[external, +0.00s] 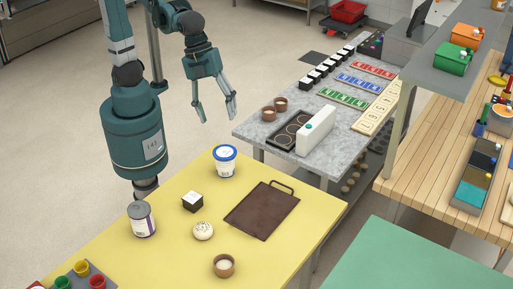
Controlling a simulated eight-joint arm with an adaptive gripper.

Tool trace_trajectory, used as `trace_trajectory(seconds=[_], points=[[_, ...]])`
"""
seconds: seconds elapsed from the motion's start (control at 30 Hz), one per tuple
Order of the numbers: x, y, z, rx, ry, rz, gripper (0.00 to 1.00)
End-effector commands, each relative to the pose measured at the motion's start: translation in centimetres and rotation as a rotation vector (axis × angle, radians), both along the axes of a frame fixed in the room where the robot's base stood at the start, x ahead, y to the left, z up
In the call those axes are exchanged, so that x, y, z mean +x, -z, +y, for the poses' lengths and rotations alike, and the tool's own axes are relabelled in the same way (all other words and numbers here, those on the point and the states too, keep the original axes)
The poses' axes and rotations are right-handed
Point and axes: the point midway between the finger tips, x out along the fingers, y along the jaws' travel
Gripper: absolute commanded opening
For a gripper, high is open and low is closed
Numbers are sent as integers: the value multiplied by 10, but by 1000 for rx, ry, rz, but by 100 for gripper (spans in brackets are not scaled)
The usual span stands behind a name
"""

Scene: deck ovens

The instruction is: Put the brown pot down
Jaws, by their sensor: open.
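Three small round brown pots show in the external view. One brown pot (223,273) with pale contents stands upright near the front of the yellow table (172,272). The other two brown pots, a nearer one (268,115) and a farther one (280,103), stand side by side at the left edge of the grey counter (257,133). I cannot tell which of them the task names. My gripper (214,113) is open, with its fingers pointing down and nothing between them. In the picture it appears left of the two counter pots and apart from them.
The yellow table holds a brown board (262,210), a blue-lidded tub (225,163), a grey-lidded can (141,220), a black-and-white cube (192,202) and a pale bun (203,231). A black tray (284,136) and a white box (316,132) stand beside the counter pots.

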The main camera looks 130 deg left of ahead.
Motion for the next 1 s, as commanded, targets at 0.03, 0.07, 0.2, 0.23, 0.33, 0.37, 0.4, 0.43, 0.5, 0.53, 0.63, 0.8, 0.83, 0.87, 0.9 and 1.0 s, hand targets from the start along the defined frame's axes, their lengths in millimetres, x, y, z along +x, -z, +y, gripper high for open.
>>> trace_trajectory(seconds=[0.03, 0.07, 0.2, 0.23, 0.33, 0.37, 0.4, 0.43, 0.5, 0.53, 0.63, 0.8, 0.83, 0.87, 0.9, 1.0], points=[[-10, -1, 7, -12, -36, -6, 56], [-15, -2, 10, -21, -59, -11, 56], [-39, -5, 25, -62, -171, -34, 56], [-44, -5, 28, -71, -195, -38, 56], [-61, -6, 38, -102, -272, -54, 56], [-66, -6, 41, -112, -296, -59, 56], [-72, -6, 45, -125, -328, -65, 56], [-78, -5, 48, -135, -352, -71, 56], [-89, -4, 54, -158, -405, -81, 56], [-94, -4, 57, -169, -428, -86, 56], [-110, -2, 65, -203, -504, -103, 56], [-138, 5, 79, -265, -633, -130, 56], [-142, 6, 81, -276, -656, -135, 56], [-147, 8, 83, -288, -678, -140, 56], [-153, 10, 86, -303, -707, -147, 56], [-169, 16, 93, -342, -782, -162, 56]])
